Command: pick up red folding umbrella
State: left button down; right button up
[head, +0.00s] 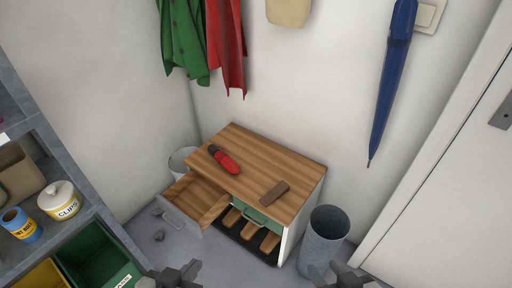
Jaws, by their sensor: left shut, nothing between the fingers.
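The red folding umbrella (225,160) lies on the wooden top of a small cabinet (262,158), near its left side and above the open drawer. It is red with a dark end. My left gripper (174,274) is at the bottom edge of the head view, shut and empty, well short of the cabinet. My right gripper (345,274) is at the bottom edge further right, below the grey bin and apart from the umbrella. It is partly cut off, and its jaw opening is unclear.
The cabinet's drawer (183,208) is pulled out at the left. A brown block (274,193) lies on the top. A grey bin (323,240) stands right of the cabinet, a pale bin (181,160) behind left. Shelving (68,165) is at left. A blue umbrella (390,85) hangs on the wall.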

aim_at(223, 158)
jog(key=u, duration=0.35)
jog(key=i, duration=1)
jog(key=u, duration=0.85)
